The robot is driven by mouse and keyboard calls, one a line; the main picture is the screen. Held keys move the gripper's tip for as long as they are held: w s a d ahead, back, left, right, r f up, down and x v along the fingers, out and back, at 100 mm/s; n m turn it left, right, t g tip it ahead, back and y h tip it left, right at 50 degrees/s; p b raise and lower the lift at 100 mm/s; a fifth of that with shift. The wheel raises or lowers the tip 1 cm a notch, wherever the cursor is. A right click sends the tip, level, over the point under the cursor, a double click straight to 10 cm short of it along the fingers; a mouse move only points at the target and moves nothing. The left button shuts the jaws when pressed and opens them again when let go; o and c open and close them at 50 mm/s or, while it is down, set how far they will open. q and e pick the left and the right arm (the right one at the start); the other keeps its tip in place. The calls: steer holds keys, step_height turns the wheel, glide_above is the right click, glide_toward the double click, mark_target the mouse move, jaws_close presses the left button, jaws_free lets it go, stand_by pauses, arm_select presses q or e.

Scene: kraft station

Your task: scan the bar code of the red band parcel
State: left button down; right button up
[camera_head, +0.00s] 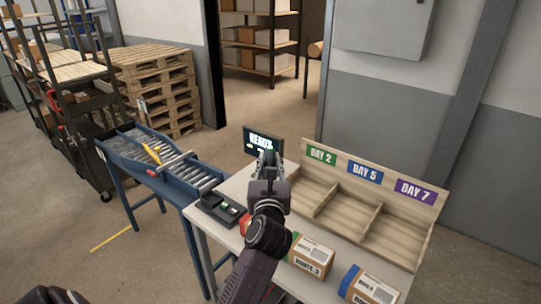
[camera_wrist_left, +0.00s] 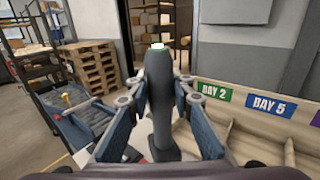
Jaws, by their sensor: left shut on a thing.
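My left gripper (camera_head: 268,160) is raised over the near table, its arm coming up from the bottom of the head view. In the left wrist view the gripper (camera_wrist_left: 157,115) is shut on a dark grey handheld scanner (camera_wrist_left: 158,95), which stands upright between the fingers. A small red patch (camera_head: 245,224), perhaps the red band parcel, shows beside my arm; the arm hides most of it, and no bar code shows there. A parcel with a green band (camera_head: 312,256) and one with a blue band (camera_head: 368,286) stand to the right. My right gripper is out of view.
A lit screen (camera_head: 263,141) stands behind the gripper. A dark device with green lights (camera_head: 219,208) lies at the table's left. A wooden sorter (camera_head: 398,232) marked BAY 2, BAY 5 and BAY 7 stands at the right. A blue roller conveyor (camera_head: 186,178) adjoins the table.

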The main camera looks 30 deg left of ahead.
arm_select(q)
steer(key=f+b, duration=0.2)
steer(key=shift+w+a+f, duration=0.2)
steer(key=shift+w+f, duration=0.1)
steer(key=shift+w, duration=0.05)
step_height(320, 180, down, 4)
steer(key=b, duration=0.4)
steer(key=shift+s+d+f+b, duration=0.1)
steer(key=shift+s+d+b, duration=0.05)
steer(key=shift+b, duration=0.25)
steer(key=shift+f, duration=0.25)
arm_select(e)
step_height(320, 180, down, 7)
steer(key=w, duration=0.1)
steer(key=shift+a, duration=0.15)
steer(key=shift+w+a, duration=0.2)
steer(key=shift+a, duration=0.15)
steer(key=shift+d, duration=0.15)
